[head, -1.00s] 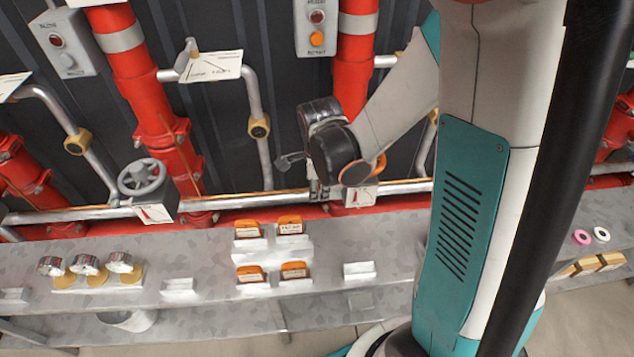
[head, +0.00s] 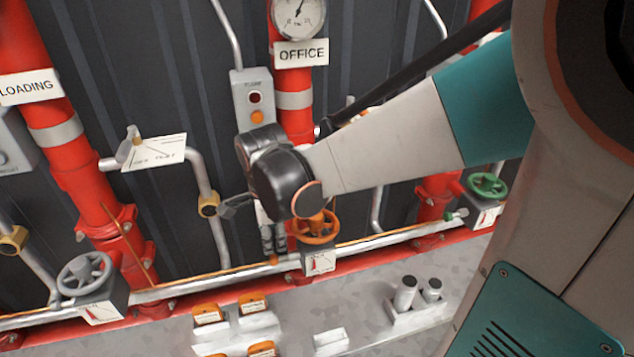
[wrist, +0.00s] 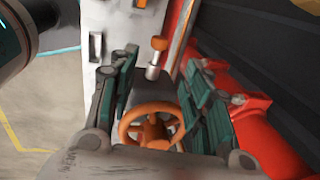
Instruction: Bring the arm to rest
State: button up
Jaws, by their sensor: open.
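My gripper (head: 273,240) hangs below the black wrist of my arm in the head view, in front of the pipes and just left of an orange handwheel (head: 316,228). In the wrist view its two green-and-grey fingers (wrist: 160,95) stand wide apart, with nothing held. The orange handwheel (wrist: 150,126) shows between them there; I cannot tell whether a finger touches it. My arm (head: 390,140) reaches in from the right.
A horizontal pipe (head: 375,243) runs behind my gripper. A grey handwheel (head: 84,272) is at left and a green one (head: 487,186) at right. A button box (head: 254,100) is above. The grey bench (head: 290,305) below carries orange-topped blocks (head: 208,313) and dark-topped cylinders (head: 405,292).

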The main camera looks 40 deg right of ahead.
jog(key=shift+s+r, duration=0.3)
jog(key=shift+r, duration=0.2)
jog(key=s+a+r+n+t, duration=0.1)
jog(key=s+n, duration=0.4)
jog(key=n, duration=0.5)
jog(key=s+a+r+n+t, duration=0.1)
jog(key=s+r+n+t, duration=0.3)
jog(key=n, duration=0.7)
notch_tip(320, 180, up, 2)
jog(key=shift+s+a+r+n+y, duration=0.3)
jog(key=shift+s+a, duration=0.1)
jog(key=shift+s, duration=0.55)
jog(key=shift+f, duration=0.1)
